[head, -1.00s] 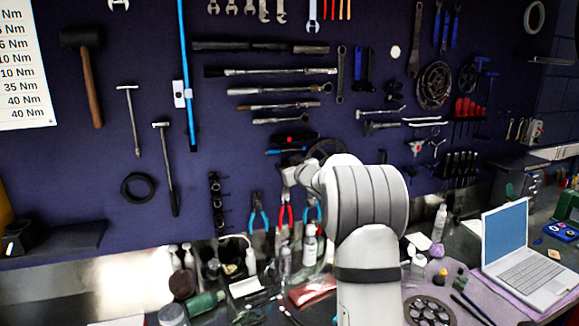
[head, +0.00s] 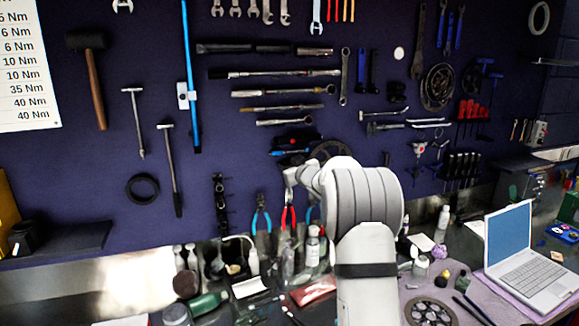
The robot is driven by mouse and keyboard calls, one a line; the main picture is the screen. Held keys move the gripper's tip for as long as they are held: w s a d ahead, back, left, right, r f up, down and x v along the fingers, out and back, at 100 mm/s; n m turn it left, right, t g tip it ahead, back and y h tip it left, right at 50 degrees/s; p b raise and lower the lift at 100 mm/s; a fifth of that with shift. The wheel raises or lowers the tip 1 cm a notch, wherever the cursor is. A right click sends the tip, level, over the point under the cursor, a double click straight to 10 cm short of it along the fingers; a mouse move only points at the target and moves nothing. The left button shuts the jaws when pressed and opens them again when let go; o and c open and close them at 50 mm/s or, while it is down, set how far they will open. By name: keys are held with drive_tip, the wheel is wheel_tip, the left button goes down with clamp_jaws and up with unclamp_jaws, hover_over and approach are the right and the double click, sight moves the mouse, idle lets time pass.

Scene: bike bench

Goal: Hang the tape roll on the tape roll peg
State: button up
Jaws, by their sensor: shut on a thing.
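I cannot make out the tape roll or its peg for certain. A pale ring (head: 538,17) hangs high on the wall at the far right, and a black ring (head: 131,190) hangs low on the wall at the left. A small white disc (head: 399,53) shows on the wall right of centre. My arm rises from the bottom centre and bends towards the wall. Its thick upper part hides what lies behind it. My gripper and anything in it do not show clearly; only pale wrist links show left of the bend.
The dark tool wall holds a mallet (head: 93,80), wrenches and pliers (head: 261,212). The bench below is crowded with bottles, a green container (head: 207,303) and a red packet (head: 313,290). An open laptop (head: 508,240) stands at the right. A paper chart hangs at the upper left.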

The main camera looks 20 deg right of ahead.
drive_tip(key=o, duration=1)
drive_tip(key=shift+o, duration=0.2)
drive_tip(key=s+a+r+m+g+h+b, duration=0.1)
drive_tip(key=s+a+m+g+h+b, duration=0.2)
drive_tip(key=s, duration=1.1)
drive_tip(key=s+a+f+g, duration=0.3)
drive_tip(key=s+a+f, duration=0.1)
drive_tip(key=s, duration=0.9)
drive_tip(key=s+a+f+g+b, duration=0.1)
drive_tip(key=s+a+f+g, duration=0.3)
drive_tip(key=s, duration=0.9)
drive_tip(key=s+a+f+g+y, duration=0.1)
drive_tip(key=s+a+f+g, duration=0.2)
drive_tip(key=s, duration=1)
wheel_tip(320, 180, down, 5)
drive_tip(key=shift+a+r+m+g, duration=0.1)
drive_tip(key=shift+a+m+g, duration=0.25)
drive_tip(key=shift+a, duration=0.8)
